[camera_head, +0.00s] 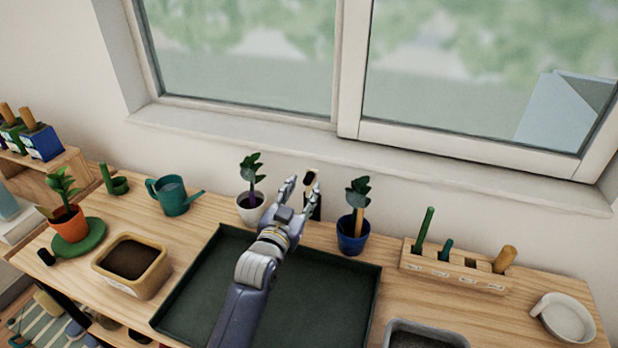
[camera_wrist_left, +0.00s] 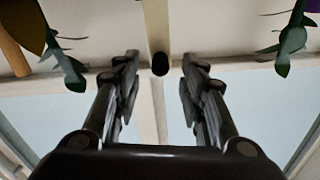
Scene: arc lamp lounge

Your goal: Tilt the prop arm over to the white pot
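The prop arm (camera_head: 311,179) is a pale wooden bar with a dark tip, upright behind my left gripper at the back of the bench; its dark lower part is partly hidden. The white pot (camera_head: 251,214) stands to its left, holding a leafy plant with a purple stake. My left gripper (camera_head: 299,194) is open, its fingers pointing toward the prop arm. In the left wrist view the prop arm (camera_wrist_left: 157,28) and its black tip show between the two open fingers (camera_wrist_left: 158,75), apart from both. My right gripper is not in view.
A blue pot (camera_head: 352,240) with a plant stands close on the right. A dark green tray (camera_head: 200,290) lies under my left arm. A teal watering can (camera_head: 172,195) is left of the white pot. A wooden tool rack (camera_head: 450,275) stands right; the window wall is behind.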

